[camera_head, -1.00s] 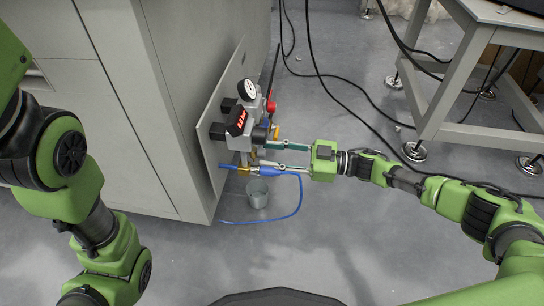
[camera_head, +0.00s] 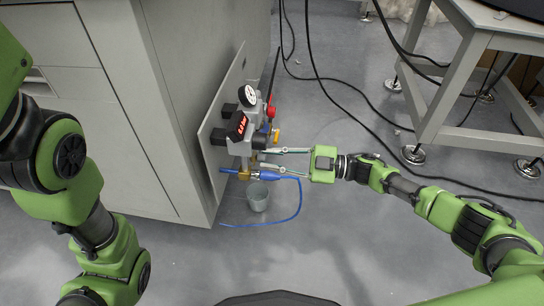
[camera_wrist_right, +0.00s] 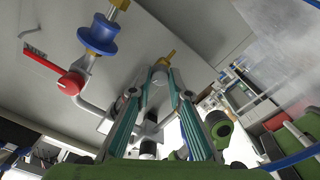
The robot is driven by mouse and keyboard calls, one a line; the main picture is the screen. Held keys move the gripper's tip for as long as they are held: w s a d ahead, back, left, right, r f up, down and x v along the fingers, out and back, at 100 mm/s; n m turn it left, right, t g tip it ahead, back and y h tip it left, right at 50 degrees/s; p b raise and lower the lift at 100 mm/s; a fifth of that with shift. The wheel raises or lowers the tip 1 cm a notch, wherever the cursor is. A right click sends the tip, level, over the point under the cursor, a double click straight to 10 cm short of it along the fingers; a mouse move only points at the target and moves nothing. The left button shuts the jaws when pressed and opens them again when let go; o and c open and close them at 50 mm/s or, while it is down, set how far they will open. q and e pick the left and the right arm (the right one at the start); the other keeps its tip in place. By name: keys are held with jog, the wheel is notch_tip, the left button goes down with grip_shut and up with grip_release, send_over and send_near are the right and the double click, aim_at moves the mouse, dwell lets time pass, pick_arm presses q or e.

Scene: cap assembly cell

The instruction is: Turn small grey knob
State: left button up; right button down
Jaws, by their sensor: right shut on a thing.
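A valve assembly is mounted on a grey panel (camera_head: 216,98) on the cabinet's side, with a white round gauge (camera_head: 247,96) and a dark box with a red display (camera_head: 238,125). My right gripper (camera_head: 262,159) reaches in from the right, its fingers level with the lower part of the assembly. In the right wrist view its teal-sided fingers (camera_wrist_right: 161,76) close together at the tips, just below a brass fitting. The small grey knob is hidden between the fingertips and I cannot make out its outline. My left arm shows at the left, but its gripper is out of view.
A red lever handle (camera_wrist_right: 71,83) and a blue round part (camera_wrist_right: 102,36) sit near my right fingers. A blue fitting with a blue hose (camera_head: 299,198) hangs under the gripper, above a small grey bucket (camera_head: 258,196). A table (camera_head: 468,90) stands at right; black cables cross the floor.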

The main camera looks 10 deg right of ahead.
jog(key=shift+n, duration=0.5)
jog(key=c, duration=1.9)
grip_release()
jog(key=v, duration=1.2)
jog(key=shift+s, duration=0.1)
